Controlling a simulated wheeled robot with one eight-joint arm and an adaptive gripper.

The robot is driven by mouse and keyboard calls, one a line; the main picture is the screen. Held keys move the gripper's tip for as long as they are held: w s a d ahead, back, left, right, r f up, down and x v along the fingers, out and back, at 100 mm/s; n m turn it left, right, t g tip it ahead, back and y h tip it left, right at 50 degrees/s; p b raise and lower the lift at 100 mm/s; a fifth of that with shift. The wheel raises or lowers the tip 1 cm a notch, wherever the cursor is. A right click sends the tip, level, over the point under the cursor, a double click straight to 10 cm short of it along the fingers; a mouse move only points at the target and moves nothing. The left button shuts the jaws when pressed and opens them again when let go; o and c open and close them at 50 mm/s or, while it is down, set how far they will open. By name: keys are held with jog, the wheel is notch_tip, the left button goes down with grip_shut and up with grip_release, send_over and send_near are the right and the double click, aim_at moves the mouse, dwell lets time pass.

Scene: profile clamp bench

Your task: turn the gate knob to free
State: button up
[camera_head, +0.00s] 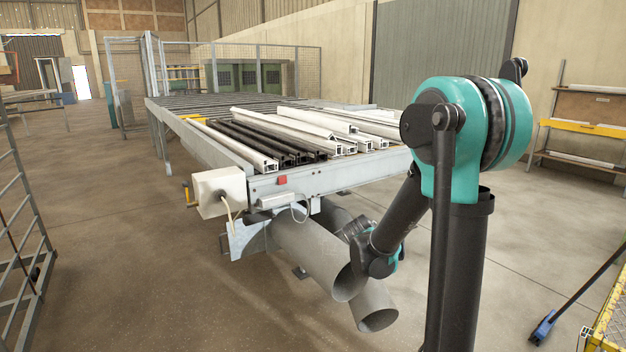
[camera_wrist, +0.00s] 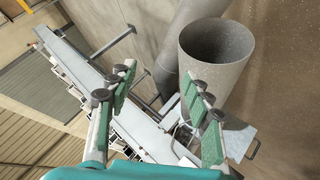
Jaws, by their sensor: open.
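I cannot make out a gate knob in either view. A small red part (camera_head: 282,180) sits on the front rail of the roller table (camera_head: 318,180), beside a pale box (camera_head: 219,190) with a hanging cable. My gripper (camera_wrist: 160,82) is open in the wrist view, its green-padded fingers apart with nothing held between them. The table's edge (camera_wrist: 85,75) shows beyond the fingers, tilted in that view. In the head view my arm reaches down in front of the table's right end, and the gripper there is small and unclear near the pipes.
Large grey pipes (camera_head: 318,258) lie below the table's front; one pipe (camera_wrist: 216,62) opens close beyond my right finger in the wrist view. White and black profiles (camera_head: 262,145) lie on the table. A mesh fence (camera_head: 285,62) stands behind.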

jog(key=s+f+m+g+y, duration=0.2)
jog(key=s+f, duration=0.1)
jog(key=s, duration=1.1)
jog(key=s+f+m+g+y, duration=0.2)
jog(key=s+f+g, duration=0.1)
jog(key=s, duration=1.2)
jog(key=shift+s+a+f+m, duration=0.15)
jog(key=shift+s+m, duration=0.1)
jog(key=shift+m, duration=0.05)
jog(key=shift+c, duration=0.2)
